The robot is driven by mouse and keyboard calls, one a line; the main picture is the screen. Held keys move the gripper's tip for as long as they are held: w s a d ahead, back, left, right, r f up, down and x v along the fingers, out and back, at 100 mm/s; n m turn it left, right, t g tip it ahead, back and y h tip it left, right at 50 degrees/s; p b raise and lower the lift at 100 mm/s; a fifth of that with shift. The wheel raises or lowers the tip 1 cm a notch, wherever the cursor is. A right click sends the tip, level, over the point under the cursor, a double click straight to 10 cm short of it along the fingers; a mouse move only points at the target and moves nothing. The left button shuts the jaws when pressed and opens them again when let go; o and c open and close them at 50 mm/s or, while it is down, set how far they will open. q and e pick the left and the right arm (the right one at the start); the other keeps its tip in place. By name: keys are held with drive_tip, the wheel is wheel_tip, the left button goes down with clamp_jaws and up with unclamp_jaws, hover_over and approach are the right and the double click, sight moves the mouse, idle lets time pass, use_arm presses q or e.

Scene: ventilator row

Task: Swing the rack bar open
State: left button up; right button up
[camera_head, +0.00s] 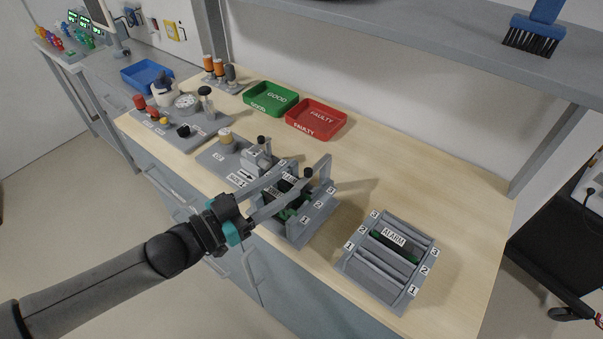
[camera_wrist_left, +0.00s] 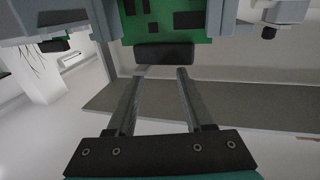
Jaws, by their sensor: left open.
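A grey slotted rack (camera_head: 318,212) stands near the front edge of the bench, with dark and green cards in it and labels 1, 2, 3. A grey bar (camera_head: 323,168) with a dark knob (camera_head: 308,173) beside it shows at its back right; exactly how the bar runs is hard to tell. My left gripper (camera_head: 296,177) reaches over the rack from the front left, its long pale fingers apart. In the left wrist view, the open fingers (camera_wrist_left: 161,72) have nothing between them. A green card (camera_wrist_left: 165,25) with a black handle (camera_wrist_left: 163,54) lies just beyond the tips. My right gripper is not seen.
A second rack (camera_head: 376,276) with an ALARM card stands to the right. A grey fixture (camera_head: 255,157) is close on the left. Green (camera_head: 270,97) and red (camera_head: 316,118) trays lie behind. A shelf (camera_head: 420,35) hangs above.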

sight(305, 173)
use_arm(q)
drive_tip(key=x, duration=0.5)
drive_tip(key=shift+w+d, duration=0.3)
drive_tip(key=shift+c, duration=0.3)
clamp_jaws()
idle(0.9)
